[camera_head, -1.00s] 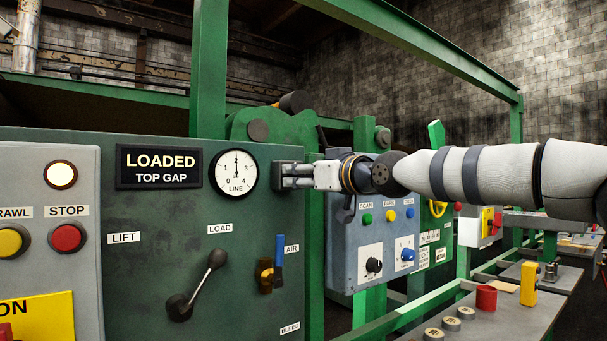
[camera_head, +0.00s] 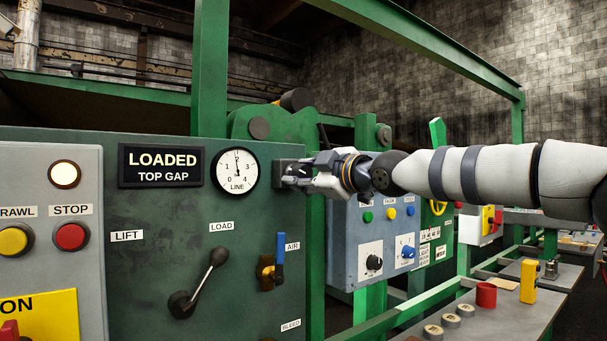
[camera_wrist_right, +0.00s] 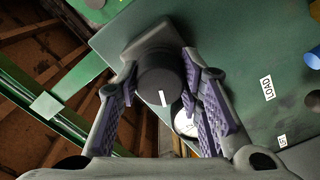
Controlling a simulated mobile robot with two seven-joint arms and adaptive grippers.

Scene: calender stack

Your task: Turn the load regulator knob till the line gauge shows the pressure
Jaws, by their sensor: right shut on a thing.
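The round white line gauge (camera_head: 235,170) is on the dark green panel in the head view. Its dark needle points about straight up, near the 2. My right gripper (camera_head: 292,173) is at the panel's right edge, just right of the gauge, and shut on the load regulator knob. In the right wrist view the knob (camera_wrist_right: 160,78) is a black cylinder with a white mark, between the two purple-padded fingers of the gripper (camera_wrist_right: 162,88). In the head view the fingers mostly hide the knob. My left gripper is not in view.
A LOADED TOP GAP sign (camera_head: 161,166) is left of the gauge. A black lever (camera_head: 200,283) and a blue-handled air valve (camera_head: 279,258) stick out below. A blue-grey control box (camera_head: 345,240) stands behind my right wrist.

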